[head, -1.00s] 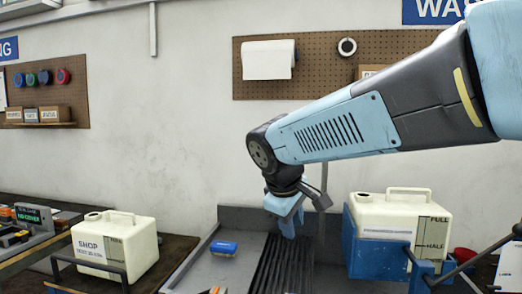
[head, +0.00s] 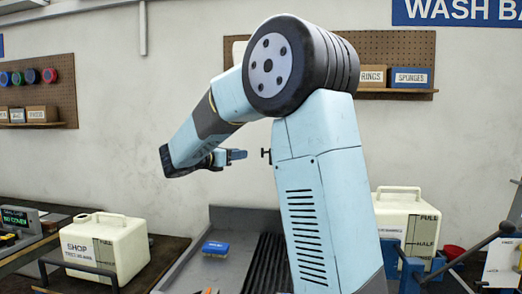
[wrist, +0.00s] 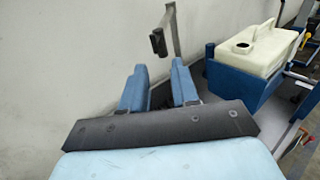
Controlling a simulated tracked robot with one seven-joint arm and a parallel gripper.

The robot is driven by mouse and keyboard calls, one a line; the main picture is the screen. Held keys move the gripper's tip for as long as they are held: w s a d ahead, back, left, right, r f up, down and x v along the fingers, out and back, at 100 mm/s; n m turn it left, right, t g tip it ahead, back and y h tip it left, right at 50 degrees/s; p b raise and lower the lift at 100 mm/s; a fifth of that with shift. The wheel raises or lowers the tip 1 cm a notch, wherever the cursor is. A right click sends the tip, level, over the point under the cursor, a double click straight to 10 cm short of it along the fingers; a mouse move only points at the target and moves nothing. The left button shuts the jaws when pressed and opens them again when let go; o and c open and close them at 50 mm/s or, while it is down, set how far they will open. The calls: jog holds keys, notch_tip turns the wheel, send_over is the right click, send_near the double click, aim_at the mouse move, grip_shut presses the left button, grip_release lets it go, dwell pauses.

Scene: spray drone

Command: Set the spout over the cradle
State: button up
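The spout (wrist: 158,42) is a dark nozzle on a grey pipe, rising beyond my fingers in the wrist view. In the head view its dark end (head: 266,155) shows just right of my gripper (head: 240,155); the rest is behind my arm. My gripper (wrist: 158,88) is open, with two blue fingers apart and nothing between them. The spout appears ahead of the gap, not held. The blue cradle (wrist: 232,90) is at the right and holds a white tank (wrist: 262,48) with an open filler hole. In the head view my arm partly hides the cradle (head: 412,264) and tank (head: 405,222).
A grey basin (head: 225,270) with a dark ribbed mat (head: 265,262) holds a blue sponge-like block (head: 215,247). A second white tank (head: 105,245) stands on the left bench. A dark lever (head: 480,250) stands right of the cradle. The wall is behind the basin.

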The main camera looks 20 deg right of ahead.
jog(key=x, duration=0.4)
jog(key=w+x, duration=0.1)
jog(key=x, duration=0.8)
jog(key=shift+w+r, duration=0.25)
jog(key=shift+r, duration=0.1)
jog(key=shift+n, duration=0.3)
grip_shut()
jog(key=shift+a, duration=0.15)
